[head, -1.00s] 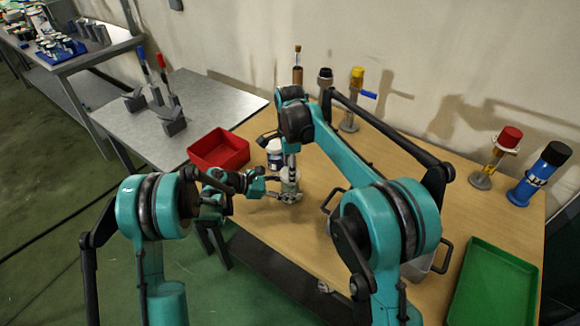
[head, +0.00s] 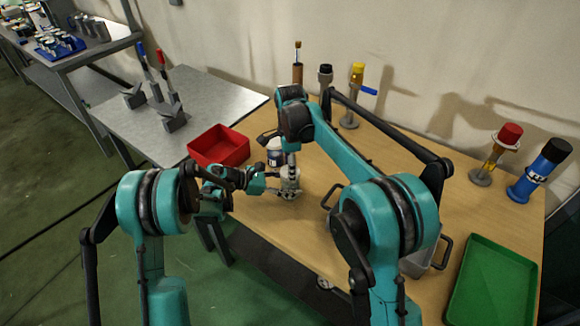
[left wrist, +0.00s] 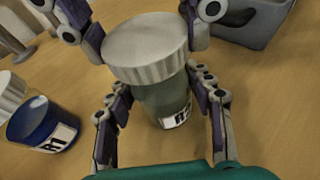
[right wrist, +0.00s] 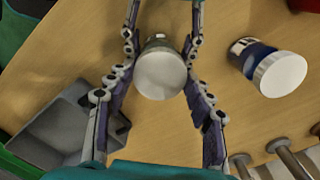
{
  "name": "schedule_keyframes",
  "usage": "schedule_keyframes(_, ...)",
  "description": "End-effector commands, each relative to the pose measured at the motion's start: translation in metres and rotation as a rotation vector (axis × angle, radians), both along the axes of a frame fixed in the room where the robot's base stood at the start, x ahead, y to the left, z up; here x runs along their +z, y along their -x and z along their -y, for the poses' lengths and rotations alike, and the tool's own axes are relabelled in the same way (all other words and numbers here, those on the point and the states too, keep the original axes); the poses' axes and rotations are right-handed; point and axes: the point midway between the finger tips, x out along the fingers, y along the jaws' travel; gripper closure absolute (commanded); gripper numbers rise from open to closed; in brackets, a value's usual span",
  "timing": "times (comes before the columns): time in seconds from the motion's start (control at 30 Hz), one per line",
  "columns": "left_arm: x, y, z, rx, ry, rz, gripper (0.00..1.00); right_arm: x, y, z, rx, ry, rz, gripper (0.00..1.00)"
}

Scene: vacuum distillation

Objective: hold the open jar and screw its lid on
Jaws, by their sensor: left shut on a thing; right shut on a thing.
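The jar (left wrist: 166,98) is a greenish-grey container with a white label, upright over the table. A ribbed white lid (left wrist: 147,45) sits on top of its mouth; I cannot tell how tightly it is threaded. My left gripper (head: 277,188) comes in from the side, shut on the jar's body. My right gripper (head: 291,172) comes down from above, shut on the lid. In the right wrist view the lid's round top (right wrist: 160,74) lies between the fingers and hides most of the jar. In the head view, the grippers partly hide both.
A blue jar marked R1 with a white lid (right wrist: 279,73) stands close by. A red bin (head: 219,147) is behind left. A grey metal box (right wrist: 66,128) sits near my right arm. A green tray (head: 494,287) lies at the right. Bottles and burners line the back.

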Motion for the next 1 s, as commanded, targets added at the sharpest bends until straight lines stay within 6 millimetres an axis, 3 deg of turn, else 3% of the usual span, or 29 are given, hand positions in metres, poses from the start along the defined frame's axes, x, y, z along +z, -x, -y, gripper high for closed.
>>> schedule_keyframes(0.27, -0.0007, 0.0002, -0.0001, -0.001, -0.002, -0.001, 1.0, -0.0027, 0.0, 0.0, -0.048, 0.0, 0.0, 0.59)
schedule_keyframes(0.37, -0.0007, 0.0002, -0.0001, -0.001, -0.002, -0.001, 1.0, -0.0027, 0.0, 0.0, -0.201, 0.0, 0.0, 0.59)
schedule_keyframes(0.7, -0.0008, 0.0002, -0.0002, 0.0, -0.002, -0.001, 1.0, -0.003, -0.0001, 0.0001, -0.957, 0.0, 0.0, 0.59)
schedule_keyframes(0.83, -0.0008, 0.0002, -0.0001, 0.0, -0.002, -0.001, 1.0, -0.003, -0.0001, 0.0001, -1.098, 0.0, 0.0, 0.59)
schedule_keyframes(1.0, -0.0009, 0.0002, -0.0001, 0.0, -0.002, -0.001, 1.0, -0.003, -0.0001, 0.0001, -1.136, 0.0, 0.0, 0.59)
